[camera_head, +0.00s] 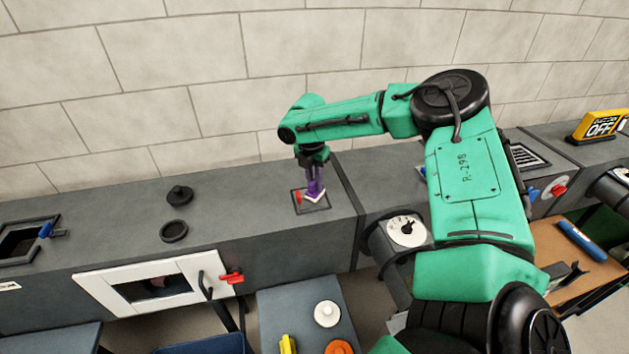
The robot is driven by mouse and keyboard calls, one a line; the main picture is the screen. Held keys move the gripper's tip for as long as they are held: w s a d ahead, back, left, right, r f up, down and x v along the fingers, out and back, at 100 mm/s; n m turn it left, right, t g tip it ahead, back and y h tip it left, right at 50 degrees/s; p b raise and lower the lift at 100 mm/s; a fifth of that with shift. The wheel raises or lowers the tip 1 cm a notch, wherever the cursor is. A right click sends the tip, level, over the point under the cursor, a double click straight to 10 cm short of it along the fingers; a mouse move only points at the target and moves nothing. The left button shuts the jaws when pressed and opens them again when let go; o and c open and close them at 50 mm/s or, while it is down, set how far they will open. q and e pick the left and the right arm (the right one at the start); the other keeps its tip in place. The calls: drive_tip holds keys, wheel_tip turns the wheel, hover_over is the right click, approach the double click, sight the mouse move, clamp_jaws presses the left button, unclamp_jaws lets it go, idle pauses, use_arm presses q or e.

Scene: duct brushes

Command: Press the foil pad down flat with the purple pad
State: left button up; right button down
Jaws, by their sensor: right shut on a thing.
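My right gripper (313,160) points down over the top of the grey duct (255,238), at the end of the green right arm. It is shut on the purple pad tool (315,186), whose purple part shows just below the fingers. The tool's pale lower end is at a dark-framed square (325,209) on the duct top. A small red part (298,197) shows at the left of that frame. The foil pad is not clearly told apart there; the tool and gripper cover part of the square. I cannot tell whether the tool touches it. My left gripper is not in view.
A black knobbed cap (180,194) and a black ring (174,231) stand on the duct top. A white-framed window door (150,288) with a red latch (232,278) is on the front. A grey stand (305,300) holds a white round lid (327,313). A block wall rises behind.

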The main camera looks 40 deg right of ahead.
wheel_tip(320, 180, up, 7)
drive_tip(key=p, duration=0.5)
drive_tip(key=shift+f, duration=0.1)
drive_tip(key=shift+d, duration=0.1)
